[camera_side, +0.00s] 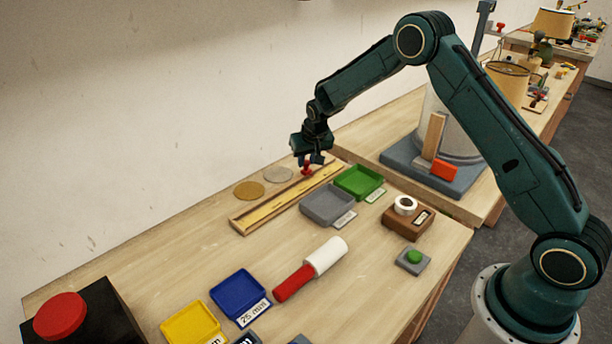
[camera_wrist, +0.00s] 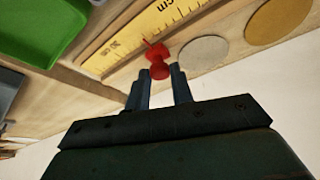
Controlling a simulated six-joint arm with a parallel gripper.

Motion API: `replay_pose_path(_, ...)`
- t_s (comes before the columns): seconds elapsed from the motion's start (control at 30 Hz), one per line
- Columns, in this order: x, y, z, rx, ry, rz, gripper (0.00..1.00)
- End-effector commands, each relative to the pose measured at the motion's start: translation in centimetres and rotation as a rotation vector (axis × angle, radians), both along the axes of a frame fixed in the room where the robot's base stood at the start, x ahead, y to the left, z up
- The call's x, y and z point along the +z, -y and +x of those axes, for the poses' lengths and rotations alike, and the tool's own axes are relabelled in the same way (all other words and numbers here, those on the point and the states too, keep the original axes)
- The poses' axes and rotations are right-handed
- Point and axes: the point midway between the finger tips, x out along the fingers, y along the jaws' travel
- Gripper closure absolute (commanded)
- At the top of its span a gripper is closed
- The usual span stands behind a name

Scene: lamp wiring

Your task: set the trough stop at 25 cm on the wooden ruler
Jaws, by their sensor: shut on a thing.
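The red trough stop (camera_side: 306,170) is at the far part of the wooden trough (camera_side: 262,214) with its yellow ruler. It also shows in the wrist view (camera_wrist: 159,62), where a thin red pointer reaches over the ruler (camera_wrist: 135,37). My gripper (camera_side: 312,160) points down at the stop from above. Its two fingers (camera_wrist: 160,82) are shut on the stop, with the red head just beyond the fingertips in the wrist view. A number near the ruler's end and "cm" are printed on it, but the reading at the pointer is too small to tell.
A green tray (camera_side: 375,190) and a grey tray (camera_side: 309,212) stand close to the trough's right side. A grey disc (camera_side: 278,174) and a gold disc (camera_side: 249,190) lie on its left. A brown block (camera_side: 390,221) with a white ring stands farther right.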

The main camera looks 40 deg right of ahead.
Motion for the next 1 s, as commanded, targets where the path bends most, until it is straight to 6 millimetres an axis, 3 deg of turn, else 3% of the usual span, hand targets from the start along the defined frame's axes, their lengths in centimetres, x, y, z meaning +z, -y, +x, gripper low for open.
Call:
replay_pose_path(0.03, 0.0, 0.0, 0.0, 0.001, 0.001, 0.0, 1.0)
replay_pose_path(0.07, 0.1, 0.0, 0.0, 0.001, 0.001, -0.001, 0.73)
replay_pose_path(0.17, 0.1, 0.0, 0.0, 0.0, 0.001, 0.0, 0.55)
replay_pose_path(0.67, 0.6, 0.0, -0.2, 0.0, 0.001, 0.0, 0.55)
replay_pose_path(1.0, 3.9, -0.6, -1.4, 0.001, 0.003, -0.002, 0.55)
